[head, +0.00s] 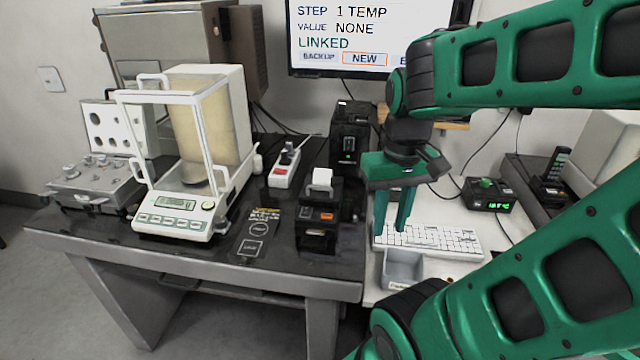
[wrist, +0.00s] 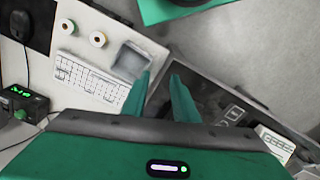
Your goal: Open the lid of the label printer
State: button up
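The label printer (head: 317,232) is a small black box near the front right of the dark weighing table in the head view. It has an orange button on its front and a white piece standing on top. Whether its lid is open or shut is hard to tell. My gripper (head: 391,228) points down to the right of the printer, over the white table, touching nothing I can see. Its green fingers are apart and empty; they also show in the wrist view (wrist: 160,82). The printer is not clear in the wrist view, where the right finger covers part of the dark table.
A grey bin (head: 403,268) and a white keyboard (head: 430,238) lie near my gripper. A glass-doored balance (head: 172,215) stands left of the printer; a power strip (head: 285,168) and black box (head: 349,140) stand behind it. Two rolls (wrist: 97,39) lie beside the bin.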

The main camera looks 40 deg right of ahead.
jog(key=w+d+r+n+h, duration=0.1)
jog(key=w+r+n, duration=0.3)
jog(key=w+n, duration=0.55)
jog(key=n+t, duration=0.1)
jog(key=n, duration=0.4)
send_over(319, 197)
jog(key=shift+m, duration=0.25)
notch_tip(319, 197, down, 8)
jog(key=shift+s+r, duration=0.1)
grip_shut()
